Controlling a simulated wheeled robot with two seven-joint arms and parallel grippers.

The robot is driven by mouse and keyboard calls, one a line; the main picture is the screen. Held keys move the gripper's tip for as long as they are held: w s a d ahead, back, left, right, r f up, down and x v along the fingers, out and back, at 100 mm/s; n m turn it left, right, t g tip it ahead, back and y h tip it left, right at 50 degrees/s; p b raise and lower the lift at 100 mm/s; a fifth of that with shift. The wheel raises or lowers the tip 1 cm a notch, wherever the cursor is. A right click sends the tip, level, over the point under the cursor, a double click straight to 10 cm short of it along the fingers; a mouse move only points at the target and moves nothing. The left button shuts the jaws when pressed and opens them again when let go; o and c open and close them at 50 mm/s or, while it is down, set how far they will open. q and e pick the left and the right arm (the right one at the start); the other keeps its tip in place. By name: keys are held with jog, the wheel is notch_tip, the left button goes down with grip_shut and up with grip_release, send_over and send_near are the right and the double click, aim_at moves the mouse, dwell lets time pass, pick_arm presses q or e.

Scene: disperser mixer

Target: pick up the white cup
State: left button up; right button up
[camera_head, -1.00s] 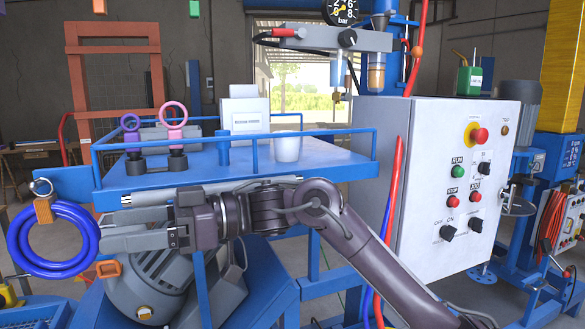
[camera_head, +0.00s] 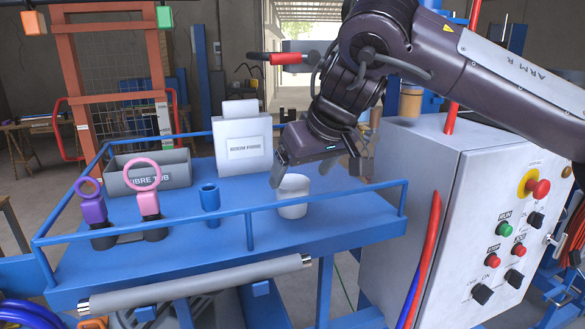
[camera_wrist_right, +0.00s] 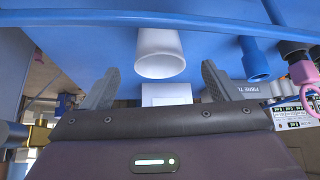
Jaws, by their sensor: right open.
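The white cup (camera_head: 292,205) stands upright on the blue table top (camera_head: 240,228), close to the front rail. In the right wrist view the cup (camera_wrist_right: 160,48) appears between the two spread grey fingers of the right gripper (camera_wrist_right: 160,72), and nothing is held. The cup looks clear of both fingers there. My left gripper is not in view.
A blue rail (camera_head: 330,200) runs along the table's front. Left of the cup are a small blue cup (camera_head: 209,198), pink (camera_head: 148,204) and purple (camera_head: 94,210) ring-handled tools, and a grey tub (camera_head: 150,175). A white box (camera_head: 243,145) stands behind. A control cabinet (camera_head: 440,200) is on the right.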

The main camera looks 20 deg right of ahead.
aim_at(292, 194)
jog(key=shift+s+f, duration=0.15)
jog(key=shift+f, duration=0.1)
jog(key=shift+w+a+f, duration=0.25)
jog(key=shift+f, duration=0.4)
jog(key=shift+w+f, duration=0.25)
jog(key=shift+w+d+f+p, duration=0.1)
jog(key=shift+w+f+p, duration=0.25)
jog(key=shift+w+f, duration=0.15)
jog(key=shift+w+f+p, duration=0.45)
jog(key=shift+f, duration=0.15)
jog(key=shift+x, duration=1.3)
jog(key=shift+s+r, duration=0.1)
jog(key=c, duration=1)
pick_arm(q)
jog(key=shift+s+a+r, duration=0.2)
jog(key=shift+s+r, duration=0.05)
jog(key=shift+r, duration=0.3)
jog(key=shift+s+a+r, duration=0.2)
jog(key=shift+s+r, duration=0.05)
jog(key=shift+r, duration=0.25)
